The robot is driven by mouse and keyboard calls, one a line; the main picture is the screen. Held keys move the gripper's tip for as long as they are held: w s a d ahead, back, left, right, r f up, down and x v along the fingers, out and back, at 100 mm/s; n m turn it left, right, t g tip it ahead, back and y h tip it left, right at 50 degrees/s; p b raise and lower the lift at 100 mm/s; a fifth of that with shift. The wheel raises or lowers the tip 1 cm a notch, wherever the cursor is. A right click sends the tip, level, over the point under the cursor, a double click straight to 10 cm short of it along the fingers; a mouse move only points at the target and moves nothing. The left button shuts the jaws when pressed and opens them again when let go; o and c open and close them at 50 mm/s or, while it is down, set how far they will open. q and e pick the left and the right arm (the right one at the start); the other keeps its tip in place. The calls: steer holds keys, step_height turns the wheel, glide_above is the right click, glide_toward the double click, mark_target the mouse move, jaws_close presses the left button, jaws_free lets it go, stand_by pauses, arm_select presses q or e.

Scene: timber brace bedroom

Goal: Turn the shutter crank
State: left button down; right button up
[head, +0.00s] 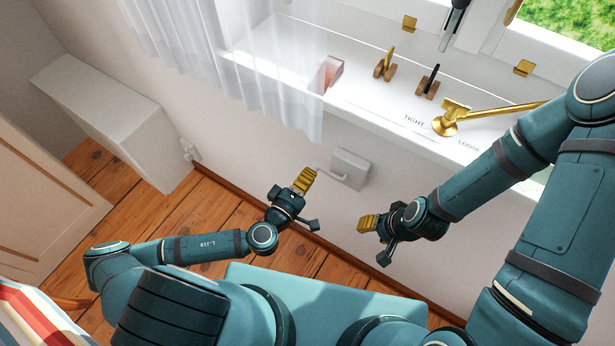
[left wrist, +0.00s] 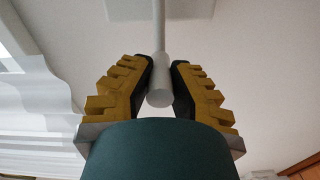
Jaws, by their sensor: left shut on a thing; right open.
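The shutter crank is a pale handle on a thin arm, coming out of a white box (head: 350,169) on the wall below the window sill. My left gripper (head: 304,180) is at the handle end, left of the box. In the left wrist view, the light grey crank handle (left wrist: 160,88) sits between the yellow fingers, which are shut on it; its thin arm runs up to the wall box. My right gripper (head: 367,223) is open and empty, below and right of the wall box.
The white sill (head: 385,112) carries a brass lever (head: 446,124) by the words TIGHT and LOOSE, two wooden-based pieces (head: 427,84) and a pinkish object (head: 331,72). A sheer curtain (head: 270,80) hangs left of the box. A white radiator-like cabinet (head: 120,125) stands at left.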

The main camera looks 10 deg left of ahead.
arm_select(q)
steer(key=shift+w+a, duration=0.1)
steer(key=shift+a, duration=0.1)
steer(key=c, duration=0.8)
jaws_free()
steer(key=shift+f, duration=0.1)
steer(key=shift+c, duration=0.2)
steer(key=shift+d, duration=0.1)
